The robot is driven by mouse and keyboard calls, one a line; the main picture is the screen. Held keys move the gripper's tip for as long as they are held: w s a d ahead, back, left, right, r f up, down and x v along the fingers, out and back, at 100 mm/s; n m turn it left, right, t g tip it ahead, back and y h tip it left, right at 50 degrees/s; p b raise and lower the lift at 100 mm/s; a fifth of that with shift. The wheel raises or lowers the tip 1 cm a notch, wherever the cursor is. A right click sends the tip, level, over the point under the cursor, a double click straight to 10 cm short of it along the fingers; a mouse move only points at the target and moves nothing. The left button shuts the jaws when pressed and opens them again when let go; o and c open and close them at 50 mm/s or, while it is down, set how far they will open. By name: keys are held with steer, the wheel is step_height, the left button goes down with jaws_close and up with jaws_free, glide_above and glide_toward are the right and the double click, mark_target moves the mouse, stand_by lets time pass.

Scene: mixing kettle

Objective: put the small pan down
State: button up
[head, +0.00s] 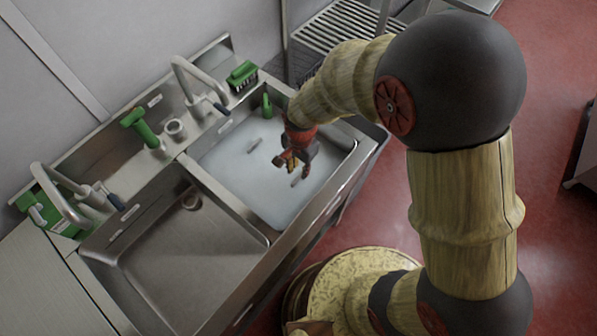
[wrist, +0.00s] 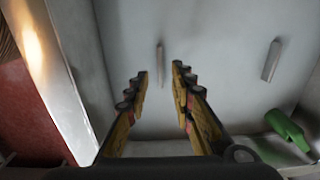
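My gripper (head: 290,163) is over the right sink basin (head: 222,160). In the wrist view its two fingers (wrist: 160,78) stand apart with nothing held between them. No whole pan shows in either view. Two short grey bars show at the pale surface in the basin. One bar (head: 254,145) is left of my gripper in the head view, and the other bar (head: 298,178) is just below it. In the wrist view one bar (wrist: 160,52) lies beyond the gap between the fingertips and the other bar (wrist: 271,61) is to the right. I cannot tell whether they are handles.
The left basin (head: 180,262) looks empty. Two taps (head: 180,66) (head: 42,178) and green brushes (head: 242,72) (head: 138,128) line the back. A green item (wrist: 288,130) is at the right basin's edge. A slatted rack (head: 335,28) stands behind; the counter (head: 45,285) at left is clear.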

steer(key=s+d+r+n+t+p, duration=0.15)
steer(key=d+r, duration=0.25)
steer(key=r, duration=0.7)
steer(key=d+r+n+t, duration=0.15)
steer(key=d+r, duration=0.25)
steer(key=r, duration=0.6)
steer(key=s+d+r+n+t, duration=0.2)
steer(key=s+d+r+n, duration=0.3)
steer(key=s+d+r, duration=0.4)
step_height(320, 180, up, 2)
steer(key=shift+s, duration=1.15)
